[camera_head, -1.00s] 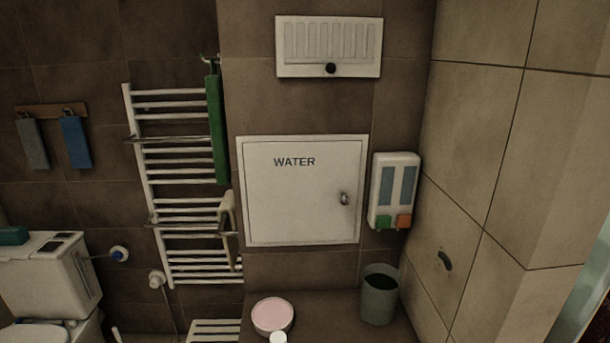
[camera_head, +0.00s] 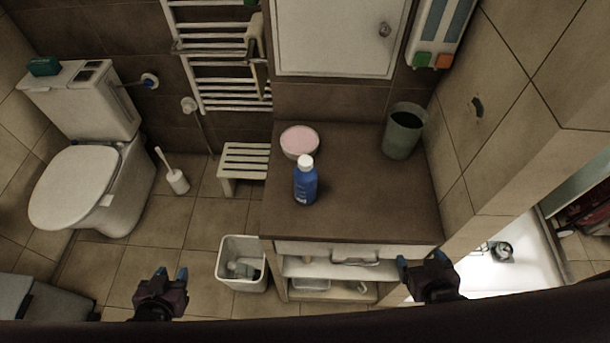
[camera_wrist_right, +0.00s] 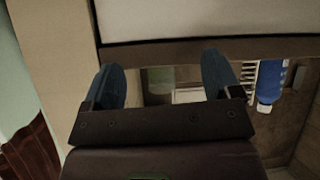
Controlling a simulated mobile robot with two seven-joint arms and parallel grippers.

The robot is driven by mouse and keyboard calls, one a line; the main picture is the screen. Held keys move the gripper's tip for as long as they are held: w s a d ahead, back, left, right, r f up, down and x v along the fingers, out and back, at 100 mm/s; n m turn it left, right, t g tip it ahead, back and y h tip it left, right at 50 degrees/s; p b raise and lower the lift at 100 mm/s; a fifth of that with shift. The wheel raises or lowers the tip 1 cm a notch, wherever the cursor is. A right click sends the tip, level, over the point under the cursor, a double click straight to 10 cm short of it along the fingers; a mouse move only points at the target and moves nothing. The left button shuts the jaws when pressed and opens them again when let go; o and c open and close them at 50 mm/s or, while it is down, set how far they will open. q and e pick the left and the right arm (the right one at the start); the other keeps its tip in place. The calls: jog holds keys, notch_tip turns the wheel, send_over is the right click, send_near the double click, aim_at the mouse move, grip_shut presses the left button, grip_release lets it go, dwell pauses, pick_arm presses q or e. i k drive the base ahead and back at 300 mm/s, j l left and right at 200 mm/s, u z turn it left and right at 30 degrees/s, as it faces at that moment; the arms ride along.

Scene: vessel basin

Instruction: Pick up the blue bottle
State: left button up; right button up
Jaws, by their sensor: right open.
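The blue bottle (camera_head: 305,187) with a white cap stands upright on the brown countertop (camera_head: 370,195), left of its middle. It also shows, cap downward in the picture, at the right of the right wrist view (camera_wrist_right: 265,72). My right gripper (camera_head: 424,262) is open and empty at the counter's front right edge, apart from the bottle. Its spread fingers show in the right wrist view (camera_wrist_right: 164,82) with nothing between them. My left gripper (camera_head: 170,273) is open and empty over the floor at the lower left, well away from the bottle.
A pink-topped round container (camera_head: 299,141) stands just behind the bottle. A grey-green bin (camera_head: 403,131) stands at the counter's back right. Shelves (camera_head: 330,270) lie under the counter. A white waste bin (camera_head: 228,270) is left of them. The counter right of the bottle is clear.

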aim_at(305, 174)
jog(key=k+j, duration=0.3)
jog(key=i+j+z, duration=0.1)
jog(key=j, duration=0.45)
jog(key=i+j+z, duration=0.15)
jog(key=j, duration=0.4)
jog(key=i+j+z, duration=0.1)
jog(key=j, duration=0.5)
